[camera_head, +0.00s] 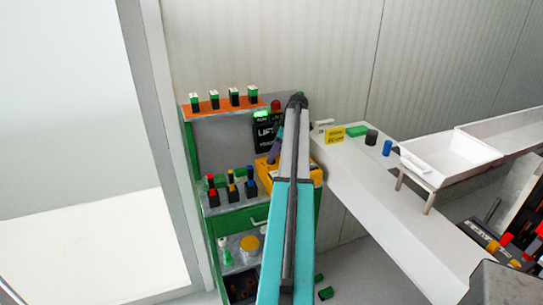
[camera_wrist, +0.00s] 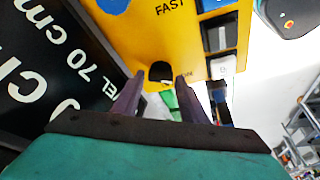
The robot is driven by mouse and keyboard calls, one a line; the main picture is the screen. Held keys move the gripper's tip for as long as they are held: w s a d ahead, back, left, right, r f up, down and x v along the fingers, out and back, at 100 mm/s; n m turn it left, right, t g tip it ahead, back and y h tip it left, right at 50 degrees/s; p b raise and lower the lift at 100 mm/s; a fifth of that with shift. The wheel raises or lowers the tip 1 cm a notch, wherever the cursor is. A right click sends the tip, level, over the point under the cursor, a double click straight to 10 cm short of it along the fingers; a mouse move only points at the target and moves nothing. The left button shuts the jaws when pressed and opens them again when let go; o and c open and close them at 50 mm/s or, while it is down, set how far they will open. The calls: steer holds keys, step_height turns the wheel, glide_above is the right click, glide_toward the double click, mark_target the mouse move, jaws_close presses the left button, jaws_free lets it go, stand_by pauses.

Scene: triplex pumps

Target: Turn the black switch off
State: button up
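The black switch (camera_wrist: 160,71) sits at the edge of a yellow control panel (camera_wrist: 165,35) in the wrist view, near the printed letters "ON". My gripper (camera_wrist: 160,80) is open, its two purple fingers pointing at the panel with the switch between their tips. I cannot tell whether the fingers touch it. In the head view my gripper (camera_head: 276,150) is in front of the yellow box (camera_head: 262,172), and my arm hides much of that box. The switch cannot be made out there.
A black display (camera_head: 265,132) stands behind the yellow box, and its lettered face (camera_wrist: 60,65) fills the left of the wrist view. A green shelf unit (camera_head: 192,155) holds several small blocks. A white counter (camera_head: 365,180) with a white tray (camera_head: 450,158) lies to the right.

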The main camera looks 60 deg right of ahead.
steer(key=c, duration=0.6)
steer(key=shift+a+f, duration=0.15)
steer(key=shift+c, duration=0.8)
steer(key=shift+m, duration=0.4)
steer(key=m+h+b, duration=0.2)
steer(key=m, duration=0.3)
steer(key=shift+s+a, duration=0.1)
steer(key=shift+a, duration=0.05)
steer(key=m+h, duration=0.2)
steer(key=m, duration=0.4)
steer(key=shift+a+b, duration=0.1)
steer(key=shift+b, duration=0.3)
